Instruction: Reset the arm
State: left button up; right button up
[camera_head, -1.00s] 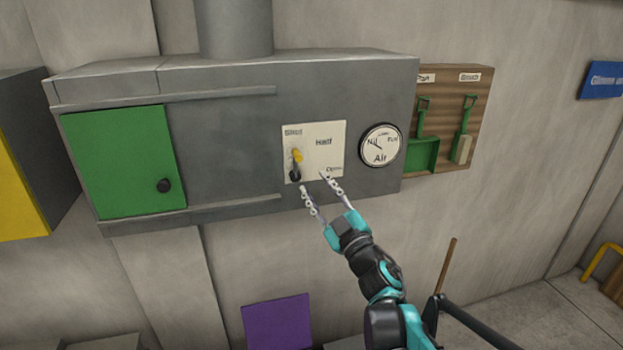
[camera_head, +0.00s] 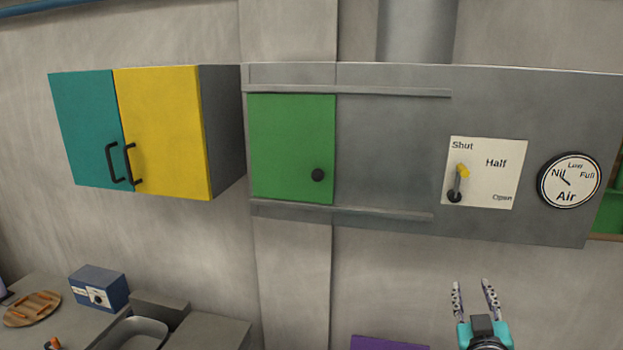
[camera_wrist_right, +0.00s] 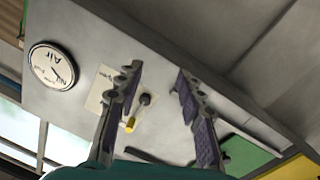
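My right gripper (camera_head: 475,300) is at the lower right of the head view, fingers pointing up, open and empty. It is below the grey wall unit and apart from it. In the right wrist view the open fingers (camera_wrist_right: 155,95) frame the unit, with nothing between them. The lever (camera_head: 459,178) with a yellow tip sits on a white plate (camera_head: 493,185) marked Shut, Half and Open; its tip points up toward Shut. The lever also shows in the right wrist view (camera_wrist_right: 131,122). My left gripper is in neither view.
The grey unit (camera_head: 390,150) has a green door (camera_head: 290,150) with a black knob and an Air gauge (camera_head: 569,181) near Nil. A teal and yellow cabinet (camera_head: 165,130) hangs left. A counter at lower left holds a blue box (camera_head: 98,289). A purple panel (camera_head: 385,343) is low.

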pick_arm(q)
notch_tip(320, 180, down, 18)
jog(key=b, duration=1.5)
pick_arm(e)
jog(key=s+a+f+g+y, duration=0.2)
jog(key=s+a+f, duration=0.3)
jog(key=f, duration=0.7)
jog(key=s+a+f+g+y, duration=0.1)
jog(key=s+a+f+g, duration=0.3)
jog(key=f, duration=0.9)
jog(key=s+a+f+g+y, duration=0.2)
jog(key=s+a+f+g, duration=0.2)
jog(key=f, duration=0.8)
jog(key=s+a, duration=0.2)
jog(key=s, duration=0.1)
jog(key=shift+a+f+y, duration=0.3)
jog(key=shift+a+f, duration=0.05)
jog(key=shift+a, duration=0.05)
